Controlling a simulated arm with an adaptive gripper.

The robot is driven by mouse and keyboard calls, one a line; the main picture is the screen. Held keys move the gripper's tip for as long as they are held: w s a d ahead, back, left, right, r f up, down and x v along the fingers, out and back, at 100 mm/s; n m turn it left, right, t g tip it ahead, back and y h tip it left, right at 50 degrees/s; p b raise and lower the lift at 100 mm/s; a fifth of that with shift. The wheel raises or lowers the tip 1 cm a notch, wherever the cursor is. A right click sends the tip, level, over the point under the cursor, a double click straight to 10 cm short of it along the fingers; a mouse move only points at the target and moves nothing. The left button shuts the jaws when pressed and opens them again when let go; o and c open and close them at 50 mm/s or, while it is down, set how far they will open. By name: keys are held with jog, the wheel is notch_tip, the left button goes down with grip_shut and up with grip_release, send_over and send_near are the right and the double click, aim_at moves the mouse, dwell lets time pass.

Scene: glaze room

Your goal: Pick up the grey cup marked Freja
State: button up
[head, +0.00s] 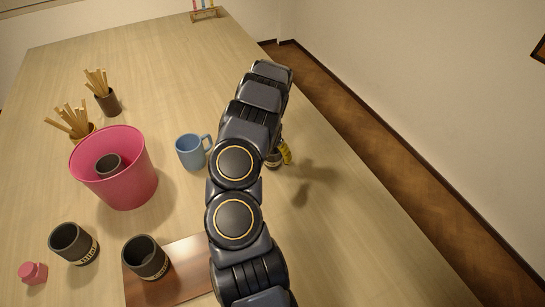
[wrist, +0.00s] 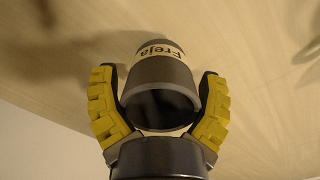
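The grey cup marked Freja (wrist: 160,75) is between the fingers of my gripper (wrist: 160,78) in the wrist view. Its dark open mouth faces the palm, and its pale band with the name is readable. One yellow finger is on each side of the cup. The fingertips stand a little wide of its walls, so my gripper looks open around it. In the head view the cup (head: 272,161) is mostly hidden behind my arm, with a yellow finger of my gripper (head: 285,152) at its right.
Two more grey banded cups (head: 73,243) (head: 146,258) stand front left, one on a brown board (head: 187,284). A pink bucket (head: 131,181) holds a grey cup (head: 108,166). A blue mug (head: 190,151) and pots of sticks (head: 108,101) (head: 82,131) stand left. The table's right side is clear.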

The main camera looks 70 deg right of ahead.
jog(key=shift+c, duration=1.3)
jog(key=shift+r, duration=0.1)
